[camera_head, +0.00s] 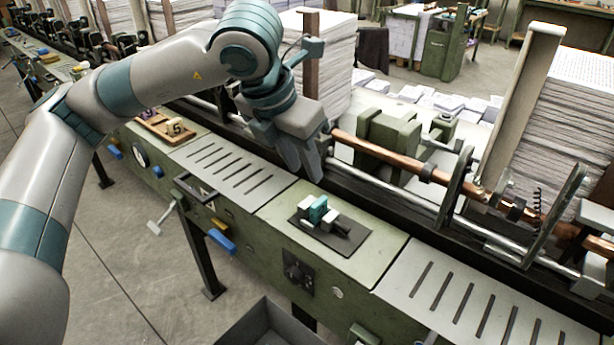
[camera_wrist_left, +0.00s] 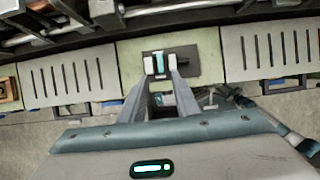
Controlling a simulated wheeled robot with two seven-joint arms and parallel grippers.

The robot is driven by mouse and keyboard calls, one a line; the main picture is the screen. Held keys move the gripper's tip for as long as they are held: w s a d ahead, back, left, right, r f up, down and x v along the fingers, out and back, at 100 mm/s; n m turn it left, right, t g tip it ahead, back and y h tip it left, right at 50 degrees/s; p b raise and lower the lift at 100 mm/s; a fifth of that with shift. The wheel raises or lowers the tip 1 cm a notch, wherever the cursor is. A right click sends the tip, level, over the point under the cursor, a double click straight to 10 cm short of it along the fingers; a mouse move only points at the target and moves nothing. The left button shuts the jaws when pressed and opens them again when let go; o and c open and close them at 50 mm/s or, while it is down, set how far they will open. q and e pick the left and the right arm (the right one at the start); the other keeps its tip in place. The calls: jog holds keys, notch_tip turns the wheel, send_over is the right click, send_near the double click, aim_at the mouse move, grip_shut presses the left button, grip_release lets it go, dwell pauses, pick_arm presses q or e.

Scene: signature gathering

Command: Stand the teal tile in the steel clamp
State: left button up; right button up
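The teal tile (camera_head: 319,209) stands upright between the two pale jaws of the steel clamp (camera_head: 348,228), which sits on a dark plate on the green bench panel. In the left wrist view the teal tile (camera_wrist_left: 158,63) shows as a narrow strip between the pale jaws, and the clamp's dark body (camera_wrist_left: 183,60) lies to its right. My left gripper (camera_head: 306,176) points down, just above and behind the tile in the head view. Its fingers (camera_wrist_left: 161,80) are apart with nothing between them, and they look clear of the tile. My right gripper is not in view.
Slotted metal plates (camera_head: 228,164) lie on both sides of the clamp's panel. A copper roller (camera_head: 385,155) and rods run behind it. A wooden tray (camera_head: 150,128) is at the left. A dark open bin (camera_head: 262,325) stands below the bench front.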

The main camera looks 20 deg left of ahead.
pick_arm(q)
jog(key=shift+s+r, duration=0.15)
jog(key=shift+r, duration=0.15)
dwell(0.4)
